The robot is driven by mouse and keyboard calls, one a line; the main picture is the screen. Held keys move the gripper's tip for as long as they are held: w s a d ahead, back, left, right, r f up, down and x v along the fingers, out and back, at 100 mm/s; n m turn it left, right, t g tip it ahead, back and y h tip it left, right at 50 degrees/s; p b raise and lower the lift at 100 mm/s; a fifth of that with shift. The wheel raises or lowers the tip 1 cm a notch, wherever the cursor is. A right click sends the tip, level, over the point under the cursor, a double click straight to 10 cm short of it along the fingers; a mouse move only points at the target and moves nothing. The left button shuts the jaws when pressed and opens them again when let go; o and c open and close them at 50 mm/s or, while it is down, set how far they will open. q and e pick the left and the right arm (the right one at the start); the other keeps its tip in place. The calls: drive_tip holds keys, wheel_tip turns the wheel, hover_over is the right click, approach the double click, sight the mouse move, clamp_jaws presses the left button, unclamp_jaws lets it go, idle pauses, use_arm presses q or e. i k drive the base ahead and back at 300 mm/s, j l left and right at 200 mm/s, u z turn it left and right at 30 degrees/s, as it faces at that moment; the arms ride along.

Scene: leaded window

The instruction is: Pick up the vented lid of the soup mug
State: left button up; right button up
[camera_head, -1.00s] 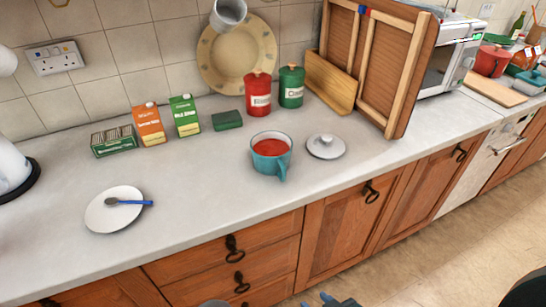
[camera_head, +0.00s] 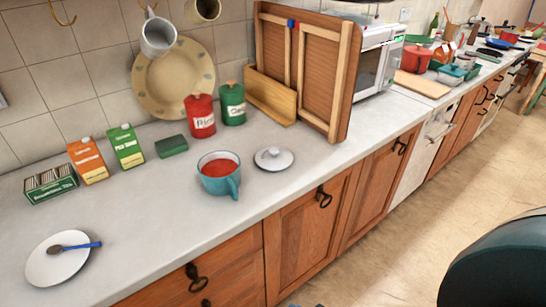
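The teal soup mug (camera_head: 219,178) stands upright on the pale counter, with red soup in it and its handle toward the front. The white lid (camera_head: 274,158) with a grey knob lies flat on the counter to the right of the mug, apart from it. A vent in the lid is too small to make out. Neither gripper's fingers can be seen. A large dark rounded shape, which I cannot identify, fills the bottom right corner.
A white plate with a spoon (camera_head: 79,246) lies at left. Cartons (camera_head: 126,147), a green sponge (camera_head: 171,145) and red and green canisters (camera_head: 201,117) stand behind the mug. A wooden folding rack (camera_head: 303,62) stands behind the lid. The counter in front of the lid is clear.

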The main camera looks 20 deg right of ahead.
sight(274, 159)
drive_tip(key=i+l+u, duration=0.1)
drive_tip(key=l+u, duration=0.35)
drive_tip(key=l, duration=0.2)
drive_tip(key=l+u, duration=0.45)
drive_tip(key=l, duration=0.2)
drive_tip(key=j+z, duration=0.1)
drive_tip(key=l+u, duration=0.1)
